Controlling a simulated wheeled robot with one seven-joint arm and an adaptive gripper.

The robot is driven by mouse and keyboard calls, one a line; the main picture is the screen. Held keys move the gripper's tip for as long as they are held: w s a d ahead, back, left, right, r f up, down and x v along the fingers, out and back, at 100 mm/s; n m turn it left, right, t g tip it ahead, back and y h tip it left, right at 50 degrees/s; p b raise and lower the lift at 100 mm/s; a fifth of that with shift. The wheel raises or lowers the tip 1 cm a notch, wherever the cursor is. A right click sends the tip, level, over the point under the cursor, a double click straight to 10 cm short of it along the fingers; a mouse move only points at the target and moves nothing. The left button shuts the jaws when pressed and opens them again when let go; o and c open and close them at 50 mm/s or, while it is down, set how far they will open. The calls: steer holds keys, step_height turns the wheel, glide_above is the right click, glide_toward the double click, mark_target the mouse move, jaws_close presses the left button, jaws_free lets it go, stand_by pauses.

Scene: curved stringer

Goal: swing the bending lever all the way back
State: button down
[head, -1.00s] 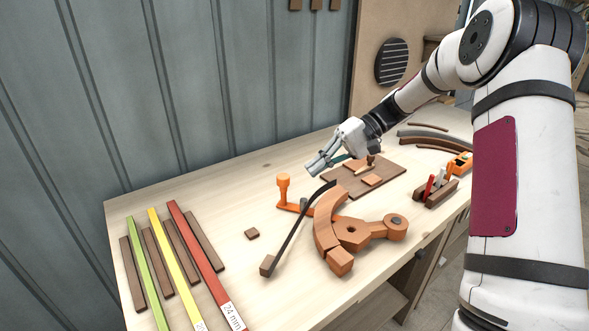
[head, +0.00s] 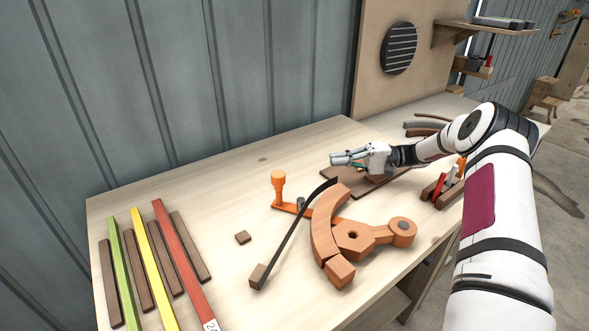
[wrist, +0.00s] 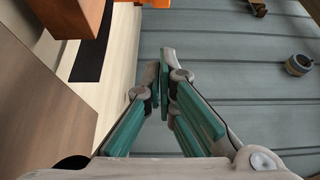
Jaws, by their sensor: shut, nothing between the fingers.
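The orange bending lever (head: 291,208) lies flat on the bench, with an upright orange handle (head: 278,187) at its left end. Its other end runs in beside the curved wooden form (head: 325,226). A thin dark strip (head: 297,228) passes over the lever, running from near the form's top down to a small wooden block (head: 258,276). My gripper (head: 334,159) is shut and empty, held above the bench behind and to the right of the handle, apart from it. In the wrist view my green-padded fingers (wrist: 164,83) close together at the tips.
Green, yellow and red strips (head: 180,262) lie among brown strips at the left. A small brown block (head: 243,237) lies left of the lever. A dark board (head: 372,182) lies under my arm, and a tool holder (head: 441,190) stands at the right. Bench between strips and lever is mostly clear.

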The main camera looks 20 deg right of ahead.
steer(key=shift+a, duration=0.1)
steer(key=a, duration=0.3)
steer(key=w+a+p, duration=0.1)
steer(key=a, duration=0.5)
steer(key=shift+w+a+p, duration=0.15)
steer(key=shift+w+p, duration=0.15)
steer(key=shift+p, duration=0.1)
steer(key=a, duration=0.1)
steer(key=s+a+p, duration=0.1)
steer(key=a, duration=0.1)
steer(key=shift+s, duration=0.3)
steer(key=shift+s+a, duration=0.25)
steer(key=shift+a, duration=0.15)
